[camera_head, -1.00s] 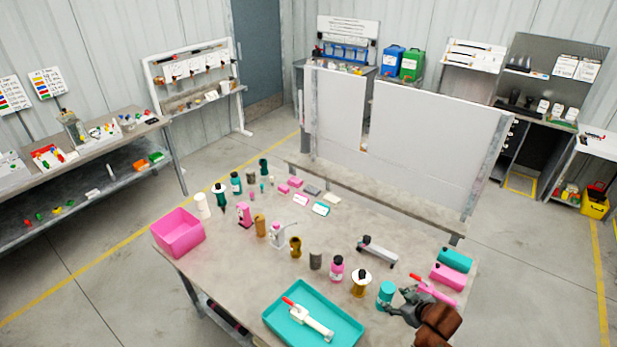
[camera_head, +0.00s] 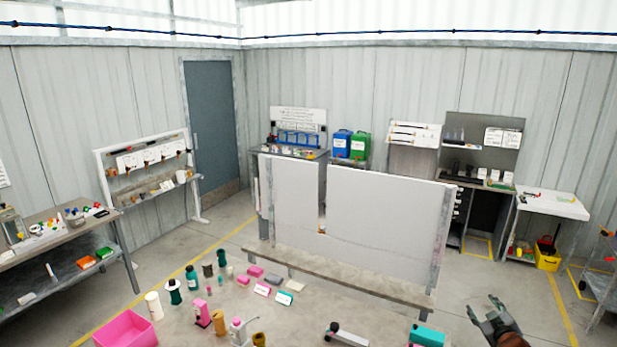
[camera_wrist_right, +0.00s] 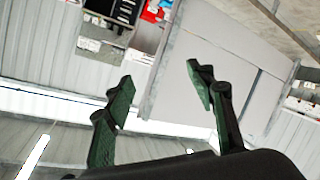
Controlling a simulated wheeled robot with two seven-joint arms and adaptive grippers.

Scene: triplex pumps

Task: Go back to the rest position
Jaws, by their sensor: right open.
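My left gripper is in neither view.
Open floor (camera_head: 560,325) lies to the right, with a yellow bucket (camera_head: 547,258) farther back.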

